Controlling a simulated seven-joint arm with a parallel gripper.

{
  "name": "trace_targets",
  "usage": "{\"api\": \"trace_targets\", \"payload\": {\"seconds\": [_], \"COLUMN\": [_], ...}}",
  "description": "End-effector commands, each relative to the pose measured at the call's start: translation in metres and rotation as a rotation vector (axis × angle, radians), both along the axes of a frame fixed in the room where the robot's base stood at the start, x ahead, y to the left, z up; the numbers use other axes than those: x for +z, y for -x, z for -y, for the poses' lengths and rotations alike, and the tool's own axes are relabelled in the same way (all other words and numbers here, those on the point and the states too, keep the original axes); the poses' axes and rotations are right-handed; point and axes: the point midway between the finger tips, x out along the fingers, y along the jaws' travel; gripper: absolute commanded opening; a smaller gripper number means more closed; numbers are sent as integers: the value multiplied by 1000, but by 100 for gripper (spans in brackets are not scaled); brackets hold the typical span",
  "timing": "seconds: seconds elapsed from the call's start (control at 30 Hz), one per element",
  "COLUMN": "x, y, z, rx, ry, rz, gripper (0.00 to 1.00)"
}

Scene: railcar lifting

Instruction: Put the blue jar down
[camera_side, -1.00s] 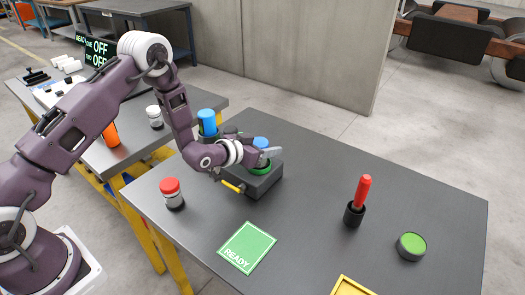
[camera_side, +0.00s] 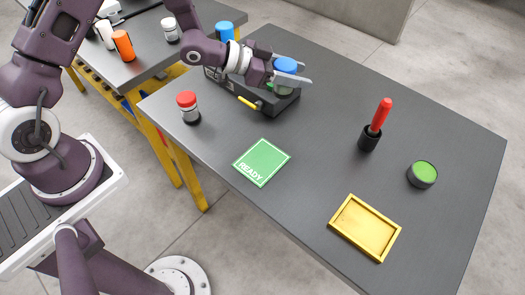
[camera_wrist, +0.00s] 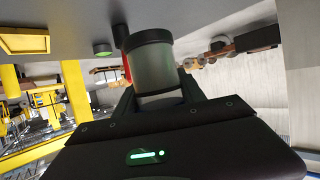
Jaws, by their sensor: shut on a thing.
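The blue jar (camera_side: 286,65) has a blue lid and is at the right end of a dark device (camera_side: 282,103) at the back left of the table. My gripper (camera_side: 291,78) reaches in from the left and is shut on the jar. A bit of green shows under the jar, and I cannot tell whether its base touches the device. In the wrist view the jar (camera_wrist: 153,68) is a greyish cylinder with a dark end band, between my fingers. A green mat marked READY (camera_side: 262,163) lies bare in front of the device.
A red-lidded jar (camera_side: 188,108) stands left of the mat. A yellow tray (camera_side: 365,228) is empty at the front. A red-handled tool in a black holder (camera_side: 369,139) and a green-topped round tin (camera_side: 422,175) stand at right. A blue cylinder (camera_side: 225,32) stands behind my arm.

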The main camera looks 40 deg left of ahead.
Motion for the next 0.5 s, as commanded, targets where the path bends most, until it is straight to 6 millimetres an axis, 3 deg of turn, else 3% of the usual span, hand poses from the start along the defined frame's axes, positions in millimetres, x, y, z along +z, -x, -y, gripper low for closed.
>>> {"api": "trace_targets", "payload": {"seconds": [0.1, 0.23, 0.37, 0.5], "x": [-13, -20, -23, -52], "y": [53, 106, 135, 142], "z": [28, 44, 48, 49], "rx": [-248, -472, -587, -615], "ry": [2, 2, 0, 3], "rz": [-2, 0, 0, -4], "gripper": [0, 0, 0, 0]}}
